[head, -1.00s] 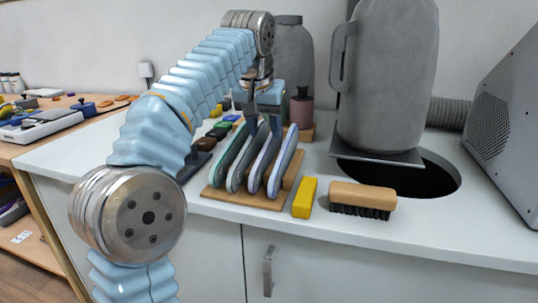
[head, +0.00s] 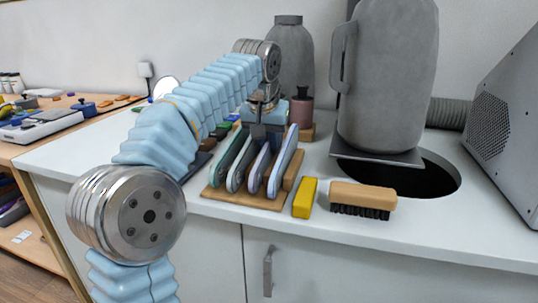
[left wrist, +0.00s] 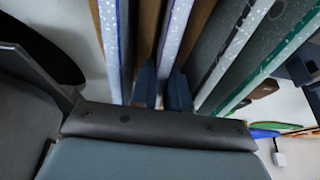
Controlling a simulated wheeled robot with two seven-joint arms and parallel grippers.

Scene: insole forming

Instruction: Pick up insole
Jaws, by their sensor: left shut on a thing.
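Several insoles stand upright on edge in a wooden rack (head: 215,194) on the white counter. In the head view they run from a green-edged one (head: 226,163) at left to a blue-edged pale one (head: 284,160) at right. My left gripper (head: 266,142) is over the rack, pointing down. In the left wrist view its fingers (left wrist: 162,92) are shut on a speckled pale insole (left wrist: 177,35), second from the right in the head view. That insole is still among the others in the rack. The fingertips are partly hidden in the head view. My right gripper is not in view.
A yellow block (head: 305,198) and a wooden brush (head: 362,199) lie right of the rack. A large grey jug-like vessel (head: 388,85) stands by a round dark opening (head: 425,180). A grey machine (head: 510,120) is at far right. Counter front is clear.

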